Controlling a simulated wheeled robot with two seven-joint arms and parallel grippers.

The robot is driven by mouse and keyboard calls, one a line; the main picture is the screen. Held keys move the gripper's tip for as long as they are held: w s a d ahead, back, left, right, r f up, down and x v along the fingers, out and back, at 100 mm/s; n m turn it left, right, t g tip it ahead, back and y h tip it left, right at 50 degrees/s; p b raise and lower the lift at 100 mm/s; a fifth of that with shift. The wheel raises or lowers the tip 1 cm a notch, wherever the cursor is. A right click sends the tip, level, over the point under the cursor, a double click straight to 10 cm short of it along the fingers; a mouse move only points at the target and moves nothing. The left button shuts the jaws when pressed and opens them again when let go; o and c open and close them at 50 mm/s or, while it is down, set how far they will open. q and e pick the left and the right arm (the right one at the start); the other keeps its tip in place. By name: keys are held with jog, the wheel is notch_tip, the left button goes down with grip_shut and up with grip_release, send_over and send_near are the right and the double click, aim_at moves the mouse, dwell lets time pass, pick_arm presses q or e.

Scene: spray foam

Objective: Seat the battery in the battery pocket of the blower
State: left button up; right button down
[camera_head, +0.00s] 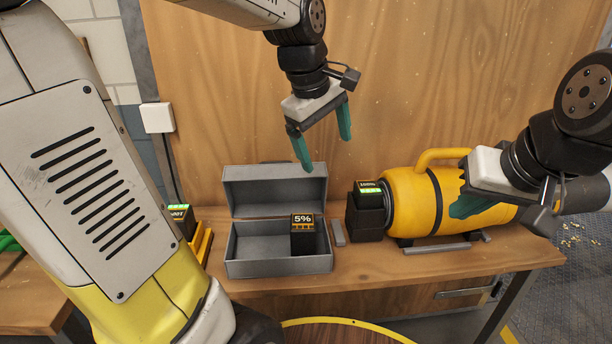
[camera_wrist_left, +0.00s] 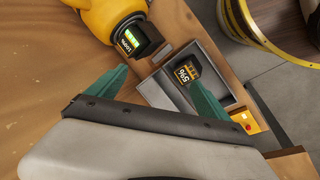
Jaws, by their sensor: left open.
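The yellow blower (camera_head: 408,203) lies on the bench at the right. A black battery (camera_head: 368,188) with a 100% label and green bar stands upright in the black pocket (camera_head: 365,222) at its left end. It also shows in the left wrist view (camera_wrist_left: 133,40). I cannot tell whether it is fully down. A second battery (camera_head: 303,236), marked 5%, stands in the grey box. My left gripper (camera_head: 327,153) is open and empty, above and behind the box. My right gripper (camera_head: 468,205) is at the blower's body; its finger gap and any contact are unclear.
The open grey box (camera_head: 249,262) has its lid up at the back. Another green-lit battery (camera_head: 179,218) is in a yellow holder (camera_head: 201,243) at the left. A small grey piece (camera_head: 338,232) lies between box and pocket. A wooden panel (camera_head: 390,80) stands behind the bench.

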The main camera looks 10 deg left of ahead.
pick_arm(q)
jog(key=s+a+f+m+t, duration=0.2)
jog(key=s+a+m, duration=0.2)
jog(key=s+m, duration=0.7)
jog(key=shift+s+a+f, duration=0.2)
jog(key=shift+s, duration=0.65)
